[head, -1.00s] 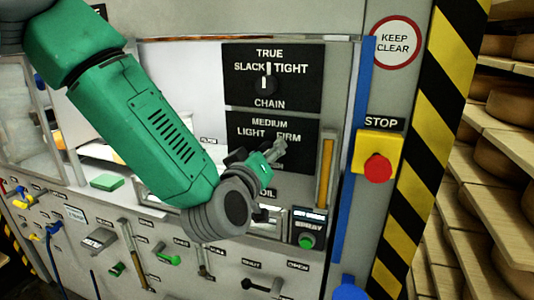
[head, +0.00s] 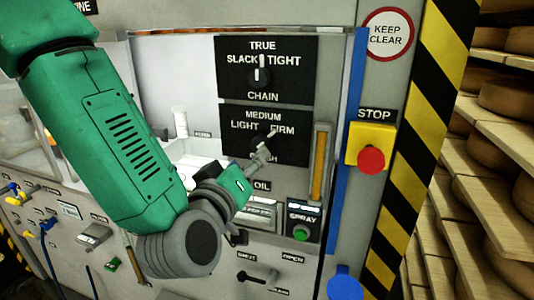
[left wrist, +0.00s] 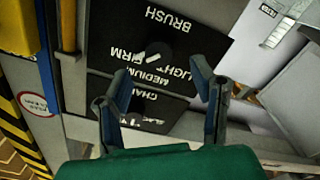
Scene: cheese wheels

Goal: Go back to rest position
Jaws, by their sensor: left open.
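My left gripper (head: 262,153) is in front of the brush panel (head: 237,143) in the head view, below the chain panel (head: 290,85). In the left wrist view its two dark fingers (left wrist: 158,72) are spread, with nothing between them but the panel behind. The brush knob (left wrist: 152,54) shows beyond the fingertips; it is partly covered in the head view, and I cannot tell its setting. The chain knob (head: 260,76) points up, between slack and tight. My right gripper is in neither view.
A red stop button (head: 371,159) on a yellow box is right of the panels. A green spray button (head: 300,232) and small levers (head: 257,277) are below. Shelves of cheese wheels (head: 507,97) stand at the far right, past a striped post (head: 425,120).

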